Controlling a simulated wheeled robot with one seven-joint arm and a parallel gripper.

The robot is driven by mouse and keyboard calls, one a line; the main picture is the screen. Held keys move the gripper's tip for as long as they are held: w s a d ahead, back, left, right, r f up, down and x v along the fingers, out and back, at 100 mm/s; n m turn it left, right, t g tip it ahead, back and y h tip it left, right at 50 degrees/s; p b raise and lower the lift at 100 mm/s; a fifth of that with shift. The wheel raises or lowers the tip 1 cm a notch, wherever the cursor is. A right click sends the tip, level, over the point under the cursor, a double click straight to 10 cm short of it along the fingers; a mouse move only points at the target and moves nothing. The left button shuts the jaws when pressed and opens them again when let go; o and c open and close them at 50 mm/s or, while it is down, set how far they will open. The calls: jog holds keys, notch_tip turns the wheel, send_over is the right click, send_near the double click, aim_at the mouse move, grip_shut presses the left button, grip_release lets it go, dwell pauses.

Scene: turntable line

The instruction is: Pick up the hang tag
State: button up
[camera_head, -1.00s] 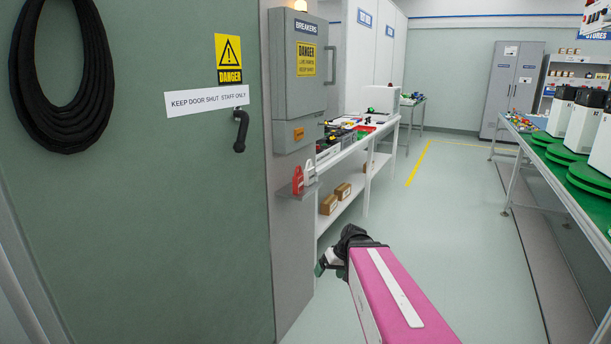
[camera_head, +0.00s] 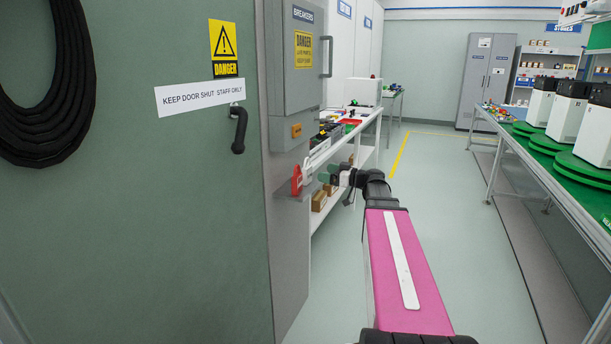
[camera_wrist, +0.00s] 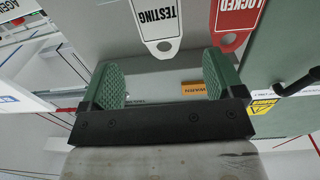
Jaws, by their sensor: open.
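Two hang tags show by the small grey ledge under the breaker box. A white tag marked TESTING (camera_wrist: 158,18) hangs ahead of my gripper in the wrist view, roughly in line with the gap between the fingers. A red tag marked LOCKED (camera_wrist: 237,20) is just right of it, near the right finger's tip; it also shows in the head view (camera_head: 297,180). The white tag is largely hidden behind my gripper in the head view. My gripper (camera_wrist: 160,62) is open and empty, its green pads spread. It is beside the ledge in the head view (camera_head: 325,180).
The grey breaker box (camera_head: 291,60) is above the ledge (camera_head: 290,193). A green door (camera_head: 150,200) fills the left. A shelf bench with boxes (camera_head: 319,200) stands behind my gripper. The floor (camera_head: 445,190) to the right is clear.

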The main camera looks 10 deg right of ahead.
aim_at(310, 170)
jog(key=x, duration=0.8)
jog(key=shift+w+a+f, duration=0.2)
jog(key=shift+a, duration=0.15)
jog(key=c, duration=1)
